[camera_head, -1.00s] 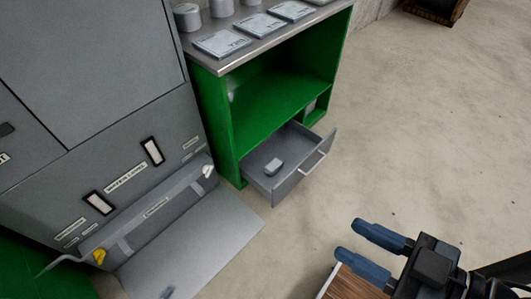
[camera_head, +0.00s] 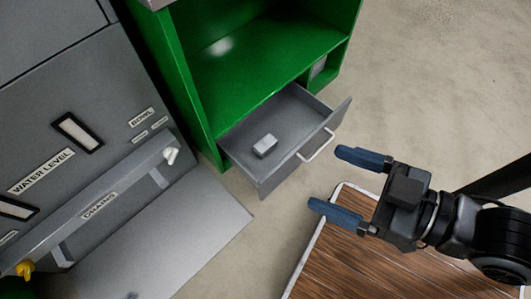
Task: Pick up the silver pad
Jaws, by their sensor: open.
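The silver pad (camera_head: 265,146) is a small light-grey block lying inside the open grey drawer (camera_head: 293,117), near its left-middle floor. The drawer is pulled out from the lower part of the green cabinet. My gripper (camera_head: 337,182) is on the right, its two blue fingers spread apart and pointing left. It is empty and lies to the right of and below the drawer in the picture, apart from the pad. The pad is in plain view.
The drawer's front panel and white handle (camera_head: 316,146) stand between my gripper and the pad. A grey machine (camera_head: 75,110) with a sloping flap (camera_head: 170,240) stands at left. A wood-topped surface (camera_head: 350,260) lies below my gripper. Bare floor spreads at upper right.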

